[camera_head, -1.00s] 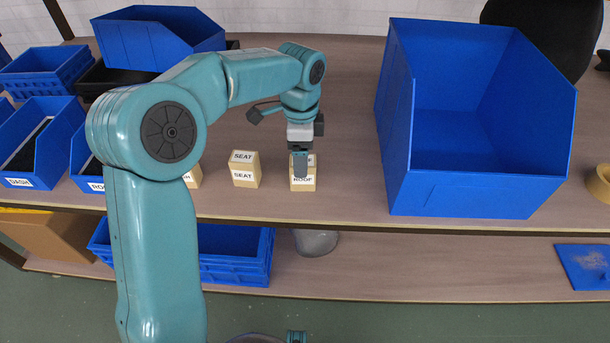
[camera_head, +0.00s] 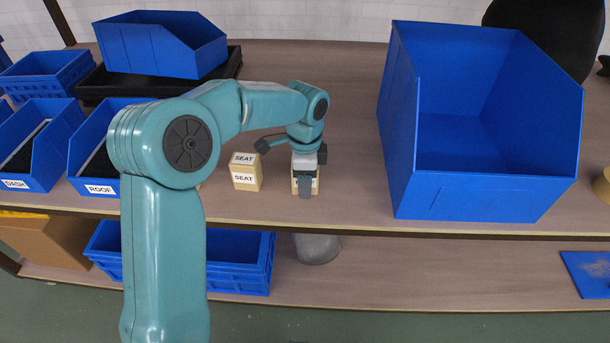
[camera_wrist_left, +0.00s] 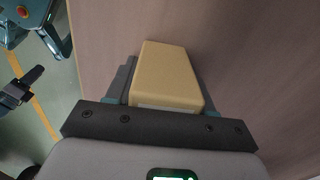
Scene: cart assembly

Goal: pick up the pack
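The pack is a small tan block (camera_head: 314,187), the one labelled ROOF earlier, standing near the table's front edge. My left gripper (camera_head: 305,190) is lowered over it from above, and one finger covers much of its front. In the left wrist view the pack (camera_wrist_left: 165,77) lies between the two fingers, one along each side. The fingers look open around it, with little gap; contact is not clear. Teal and dark parts of mine show at the left of the wrist view, but the state of my right gripper cannot be made out.
A large blue bin (camera_head: 455,190) stands to the right. Smaller blue bins, including ROOF (camera_head: 100,188) and DASH (camera_head: 18,184), are at the left. The table behind the pack is clear.

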